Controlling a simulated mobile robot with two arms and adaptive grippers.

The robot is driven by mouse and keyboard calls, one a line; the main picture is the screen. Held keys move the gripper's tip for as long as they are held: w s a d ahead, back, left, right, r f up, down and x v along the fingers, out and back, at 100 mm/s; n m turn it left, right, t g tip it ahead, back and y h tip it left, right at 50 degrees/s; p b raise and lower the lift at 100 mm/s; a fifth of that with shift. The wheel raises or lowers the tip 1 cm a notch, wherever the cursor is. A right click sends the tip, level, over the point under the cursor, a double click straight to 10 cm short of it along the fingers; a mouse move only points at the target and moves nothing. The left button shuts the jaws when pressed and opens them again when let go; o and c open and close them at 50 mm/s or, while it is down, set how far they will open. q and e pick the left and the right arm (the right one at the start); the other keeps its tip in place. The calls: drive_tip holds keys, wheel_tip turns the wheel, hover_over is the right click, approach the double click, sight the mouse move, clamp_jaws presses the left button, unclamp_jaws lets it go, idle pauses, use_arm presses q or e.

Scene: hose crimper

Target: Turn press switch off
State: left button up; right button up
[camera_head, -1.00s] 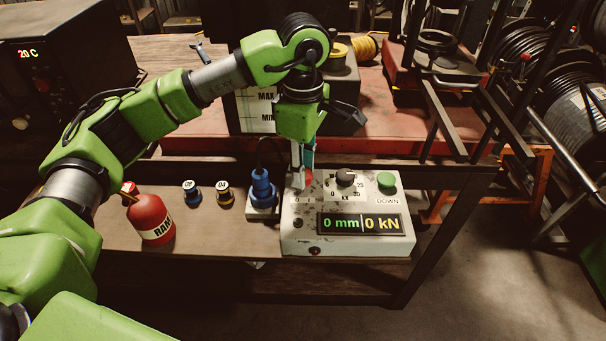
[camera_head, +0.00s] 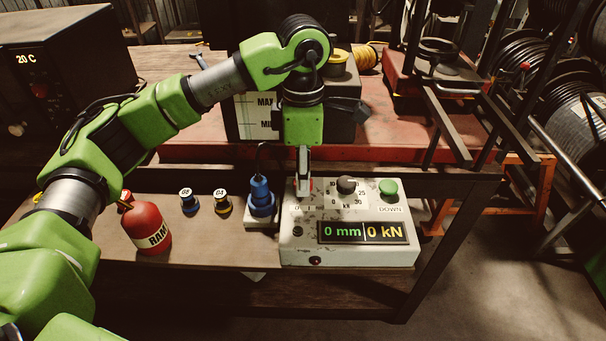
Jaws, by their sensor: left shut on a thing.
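The press control box (camera_head: 408,257) is a worn white unit on the bench, right of centre. Its display (camera_head: 363,231) is lit and reads 0 mm and 0 kN. The red press switch (camera_head: 298,187) is at the box's upper left, mostly hidden by the fingers. My left gripper (camera_head: 304,188) points straight down, with its fingers shut on the red switch. The switch's exact angle is hidden. My right gripper is not in view.
A black dial (camera_head: 346,185) and a green DOWN button (camera_head: 388,187) are on the same box. A blue plug (camera_head: 261,192) stands just left of it. Two small capped fittings (camera_head: 222,203) and a red bottle (camera_head: 148,224) stand farther left on the bench.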

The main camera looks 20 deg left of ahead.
use_arm(q)
drive_tip(key=o, duration=1.1)
wheel_tip(320, 180, up, 12)
drive_tip(key=shift+r, duration=0.1)
